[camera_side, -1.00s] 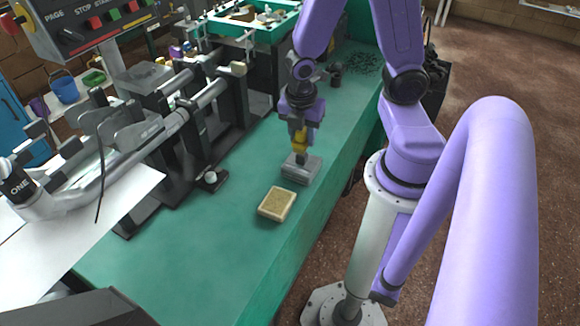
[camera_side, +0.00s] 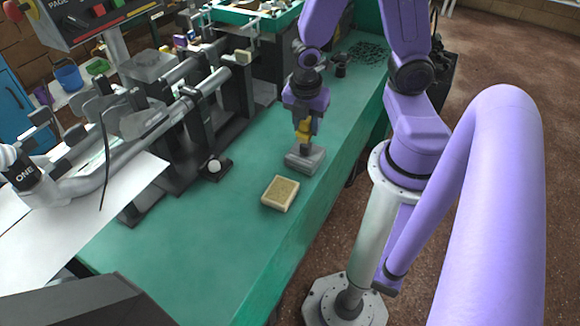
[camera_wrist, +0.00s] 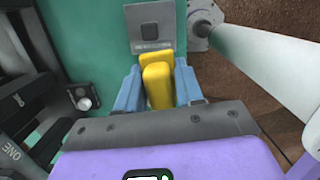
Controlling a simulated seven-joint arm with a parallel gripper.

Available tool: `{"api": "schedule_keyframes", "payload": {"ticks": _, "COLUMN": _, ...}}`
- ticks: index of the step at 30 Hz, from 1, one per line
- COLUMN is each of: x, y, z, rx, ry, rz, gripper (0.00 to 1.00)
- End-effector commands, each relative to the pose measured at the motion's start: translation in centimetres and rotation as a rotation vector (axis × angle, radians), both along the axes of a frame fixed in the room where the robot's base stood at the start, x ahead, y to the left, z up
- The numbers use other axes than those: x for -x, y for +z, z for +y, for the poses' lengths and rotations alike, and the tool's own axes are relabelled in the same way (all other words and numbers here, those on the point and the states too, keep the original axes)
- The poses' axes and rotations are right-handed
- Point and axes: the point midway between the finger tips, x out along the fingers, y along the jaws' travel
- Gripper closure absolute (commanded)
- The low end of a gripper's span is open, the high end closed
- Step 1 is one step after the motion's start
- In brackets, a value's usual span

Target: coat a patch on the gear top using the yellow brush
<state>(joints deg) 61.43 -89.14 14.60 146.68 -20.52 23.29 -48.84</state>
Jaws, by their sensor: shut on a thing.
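The yellow brush (camera_side: 303,131) is upright between the fingers of my gripper (camera_side: 304,138), which is shut on it. The brush also shows in the wrist view (camera_wrist: 158,84), between two blue-grey fingers. Below it in the side view is a grey block (camera_side: 304,160) on the green bench; I cannot tell whether the brush's lower end touches it. In the wrist view the grey block (camera_wrist: 150,14) shows a dark square on its face, just beyond the brush. I cannot make out a gear for certain in either view.
A tan pad with a pale rim (camera_side: 280,194) lies on the green bench (camera_side: 200,255), in front of the block. A small black fixture with a white knob (camera_side: 214,167) stands to the left. Dark machinery with rails (camera_side: 190,120) fills the left side. The bench's near part is clear.

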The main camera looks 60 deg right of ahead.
Motion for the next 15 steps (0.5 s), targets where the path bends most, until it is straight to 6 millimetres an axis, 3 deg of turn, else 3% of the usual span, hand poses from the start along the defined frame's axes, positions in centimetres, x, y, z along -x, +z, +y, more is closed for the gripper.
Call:
{"api": "schedule_keyframes", "payload": {"ticks": 7, "x": -0.5, "y": -0.5, "z": 1.3, "rx": 0.0, "ry": 0.005, "rz": 0.002, "gripper": 0.88}}
{"api": "schedule_keyframes", "payload": {"ticks": 15, "x": -1.6, "y": -2.5, "z": 6.6, "rx": 0.0, "ry": 0.01, "rz": 0.002, "gripper": 0.88}}
